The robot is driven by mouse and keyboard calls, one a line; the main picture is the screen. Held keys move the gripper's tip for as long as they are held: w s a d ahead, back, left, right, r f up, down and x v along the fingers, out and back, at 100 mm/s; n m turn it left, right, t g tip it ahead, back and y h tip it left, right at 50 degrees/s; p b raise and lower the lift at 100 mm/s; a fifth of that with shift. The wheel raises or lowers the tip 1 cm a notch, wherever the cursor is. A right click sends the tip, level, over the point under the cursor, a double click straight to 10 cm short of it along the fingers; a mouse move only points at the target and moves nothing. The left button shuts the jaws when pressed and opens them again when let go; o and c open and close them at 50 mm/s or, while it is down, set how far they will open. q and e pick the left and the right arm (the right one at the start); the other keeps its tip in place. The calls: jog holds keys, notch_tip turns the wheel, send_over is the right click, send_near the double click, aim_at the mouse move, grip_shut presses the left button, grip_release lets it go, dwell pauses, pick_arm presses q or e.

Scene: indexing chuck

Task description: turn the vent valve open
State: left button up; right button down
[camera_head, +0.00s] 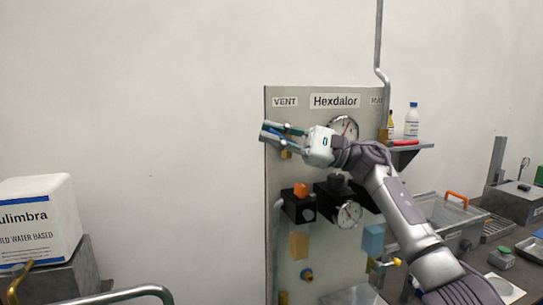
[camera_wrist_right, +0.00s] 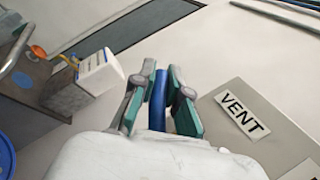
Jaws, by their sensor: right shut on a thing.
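The panel (camera_head: 335,260) stands against the wall and carries a VENT label (camera_head: 284,102) at its upper left. My right gripper (camera_head: 276,132) is just below that label, at the panel's left edge. In the right wrist view its two green-padded fingers (camera_wrist_right: 160,90) are shut on the blue handle (camera_wrist_right: 157,100) of the vent valve. The VENT label also shows to the right there (camera_wrist_right: 242,114). The valve's body is mostly hidden behind the gripper, so I cannot tell how far it is turned. My left gripper is not in view.
Below my gripper, the panel holds a black block with an orange knob (camera_head: 301,189) and a gauge (camera_head: 349,214). A shelf with bottles (camera_head: 411,121) is at the panel's right. A clear bin (camera_head: 438,215) stands on the right bench. A white box (camera_head: 40,220) is at far left.

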jog(key=shift+d+r+y+b, duration=0.15)
jog(key=shift+y+b, duration=0.25)
jog(key=shift+b, duration=0.05)
jog(key=c, duration=1.2)
grip_release()
jog(key=shift+o, duration=0.2)
jog(key=v, duration=1.2)
